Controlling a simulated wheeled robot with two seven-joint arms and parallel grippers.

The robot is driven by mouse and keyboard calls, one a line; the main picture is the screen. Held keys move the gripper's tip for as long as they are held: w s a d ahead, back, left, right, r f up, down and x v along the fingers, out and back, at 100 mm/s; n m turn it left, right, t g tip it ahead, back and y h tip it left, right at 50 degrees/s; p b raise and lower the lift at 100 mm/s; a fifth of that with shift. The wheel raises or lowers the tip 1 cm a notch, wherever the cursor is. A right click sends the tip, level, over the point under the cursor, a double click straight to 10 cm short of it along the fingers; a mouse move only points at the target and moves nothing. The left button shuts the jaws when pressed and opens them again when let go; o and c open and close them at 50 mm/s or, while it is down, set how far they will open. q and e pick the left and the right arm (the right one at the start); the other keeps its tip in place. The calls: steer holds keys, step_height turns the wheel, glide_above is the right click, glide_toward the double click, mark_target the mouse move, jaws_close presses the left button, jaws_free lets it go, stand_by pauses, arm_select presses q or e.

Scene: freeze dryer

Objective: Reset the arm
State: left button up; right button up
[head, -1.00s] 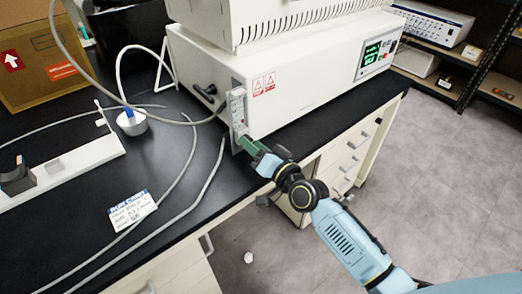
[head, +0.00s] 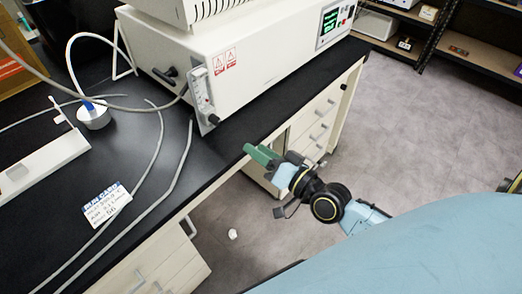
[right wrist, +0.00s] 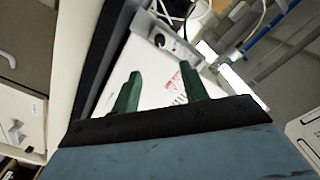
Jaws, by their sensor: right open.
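My right gripper (head: 262,156) is in front of the black bench's front edge, below and to the right of the freeze dryer's flow meter. Its two green fingers are apart and empty in the right wrist view (right wrist: 160,92). The white freeze dryer (head: 262,65) stands on the bench, with a lit green display (head: 330,22) on its front. A flow meter panel (head: 201,95) is on its near left corner, apart from the gripper. My left gripper is not in view.
The black bench top (head: 150,165) carries grey hoses, a label card (head: 107,204) and a metal cylinder (head: 93,116). White drawers (head: 318,125) are under the bench. Shelves (head: 465,45) stand at the back right. Grey floor is open at the right. A small white object (head: 233,234) lies on the floor.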

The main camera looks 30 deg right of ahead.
stand_by(0.4)
steer(key=s+d+f+n+g+h+p, duration=0.2)
steer(key=s+d+f+g+p, duration=0.25)
steer(key=f, duration=0.75)
steer(key=s+d+f+n+g+h+p, duration=0.1)
steer(key=s+f+g+h+p, duration=0.3)
steer(key=s+f, duration=0.65)
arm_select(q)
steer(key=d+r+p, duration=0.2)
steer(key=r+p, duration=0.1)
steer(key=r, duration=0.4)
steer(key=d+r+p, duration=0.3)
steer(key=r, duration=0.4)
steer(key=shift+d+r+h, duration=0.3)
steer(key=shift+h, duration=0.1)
arm_select(e)
steer(key=s+f+n+g, duration=0.2)
steer(key=s+f, duration=0.3)
steer(key=s, duration=0.6)
steer(key=s+a+f+n+g, duration=0.1)
steer(key=s+f+g, duration=0.4)
steer(key=s, duration=0.6)
steer(key=shift+f+n, duration=0.2)
steer(key=shift+n, duration=0.4)
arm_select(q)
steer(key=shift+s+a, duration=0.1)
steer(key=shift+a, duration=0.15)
arm_select(e)
steer(key=shift+g, duration=0.25)
